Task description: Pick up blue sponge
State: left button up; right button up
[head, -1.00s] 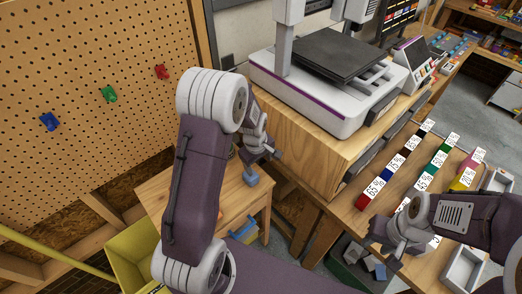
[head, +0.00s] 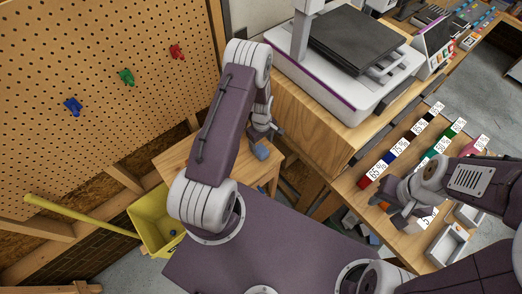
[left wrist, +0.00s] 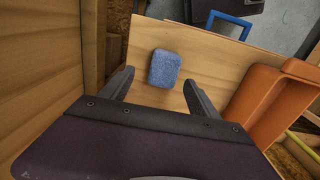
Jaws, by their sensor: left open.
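The blue sponge (left wrist: 164,68) is a small rounded block lying on a small wooden table (left wrist: 215,68). It also shows in the head view (head: 261,151), just below my left gripper (head: 266,133). In the left wrist view my left gripper (left wrist: 158,77) is open. Its two fingers point toward the sponge, one on either side of its near edge in the picture. The sponge looks free of both fingers. My right gripper (head: 402,218) hangs over the workbench at the right; its jaws are too unclear to read.
An orange bin (left wrist: 262,100) stands at the right of the sponge in the left wrist view, and a blue handle (left wrist: 232,18) shows beyond. A yellow bucket (head: 150,228) stands left of the table. A wooden cabinet bearing a printer (head: 345,85) rises to its right.

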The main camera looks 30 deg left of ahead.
aim_at(261, 149)
pick_arm(q)
jog(key=f, duration=0.2)
jog(key=s+f+p, duration=0.1)
jog(key=shift+d+f, duration=0.2)
jog(key=shift+f, duration=0.15)
jog(key=shift+w+a+f, duration=0.2)
jog(key=shift+f, duration=0.25)
jog(key=shift+s+d+r, duration=0.1)
jog(key=c, duration=1.4)
